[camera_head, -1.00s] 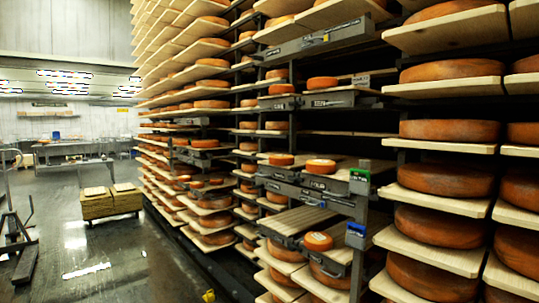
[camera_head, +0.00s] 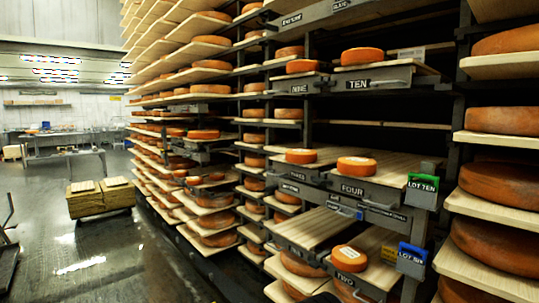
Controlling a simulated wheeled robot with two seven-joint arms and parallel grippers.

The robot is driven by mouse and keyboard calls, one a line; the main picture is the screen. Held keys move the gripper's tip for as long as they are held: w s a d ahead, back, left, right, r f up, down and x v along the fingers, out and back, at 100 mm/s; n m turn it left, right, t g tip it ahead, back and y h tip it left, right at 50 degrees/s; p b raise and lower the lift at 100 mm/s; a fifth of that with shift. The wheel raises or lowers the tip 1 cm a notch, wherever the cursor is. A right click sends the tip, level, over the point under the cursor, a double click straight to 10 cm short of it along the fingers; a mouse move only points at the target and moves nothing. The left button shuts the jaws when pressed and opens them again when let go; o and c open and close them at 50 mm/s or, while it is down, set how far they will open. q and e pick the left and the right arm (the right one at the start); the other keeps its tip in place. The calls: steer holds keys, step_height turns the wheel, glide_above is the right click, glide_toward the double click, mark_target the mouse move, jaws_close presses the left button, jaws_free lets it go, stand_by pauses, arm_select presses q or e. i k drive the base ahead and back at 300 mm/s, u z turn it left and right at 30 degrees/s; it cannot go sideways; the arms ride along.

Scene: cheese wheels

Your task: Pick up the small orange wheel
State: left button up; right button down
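Several small orange wheels sit on labelled pull-out shelves in the middle of the rack. One small orange wheel (camera_head: 349,259) with a pale mark on top lies on the low shelf labelled TWO (camera_head: 352,280). Another small wheel (camera_head: 356,166), also with a pale mark, lies on the shelf labelled FOUR (camera_head: 378,196). A third small wheel (camera_head: 301,156) is to its left on the neighbouring shelf. Higher up, one small wheel (camera_head: 362,56) is on the shelf labelled TEN and one (camera_head: 303,66) on the shelf labelled NINE. Neither gripper can be made out.
Large orange wheels (camera_head: 500,185) on pale boards fill the right column. A green LOT TEN tag box (camera_head: 423,190) and a blue tag box (camera_head: 411,259) stick out from the rack post. A pallet stack (camera_head: 100,200) stands left on the wet, mostly clear floor.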

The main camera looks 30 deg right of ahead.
mark_target(298, 156)
steer(key=z, duration=0.05)
steer(key=i, duration=0.85)
steer(key=z, duration=1.1)
steer(key=i, duration=0.75)
steer(key=z, duration=0.75)
